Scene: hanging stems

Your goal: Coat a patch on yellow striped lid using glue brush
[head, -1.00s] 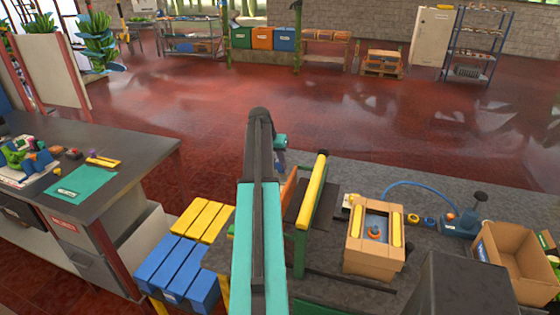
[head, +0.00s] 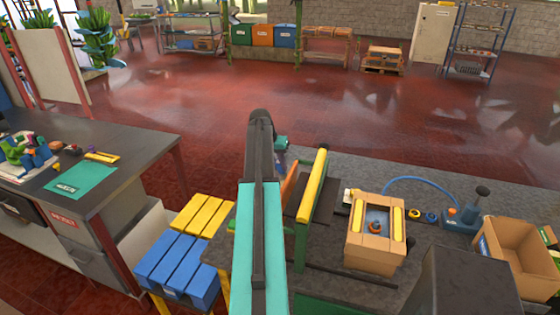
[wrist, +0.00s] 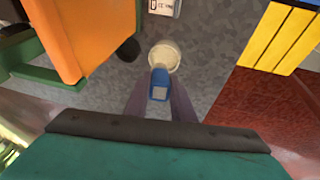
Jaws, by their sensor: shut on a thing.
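In the wrist view my gripper (wrist: 159,88) is shut on a small blue piece (wrist: 159,78), which I take to be the glue brush handle. A pale round disc (wrist: 165,55) shows just beyond it; whether it is part of the brush or a separate thing below, I cannot tell. In the head view the gripper's fingers and the brush are hidden by my arm. A cardboard box (head: 374,259) with two yellow strips on its top stands right of my arm, a blue-grey part in its middle. I cannot tell whether this is the yellow striped lid.
Yellow slats (head: 198,216) and blue slats (head: 178,268) stand left of my arm. A green frame with a yellow bar (head: 312,186) and an orange panel (wrist: 72,38) are close by. An open carton (head: 520,258) is at right.

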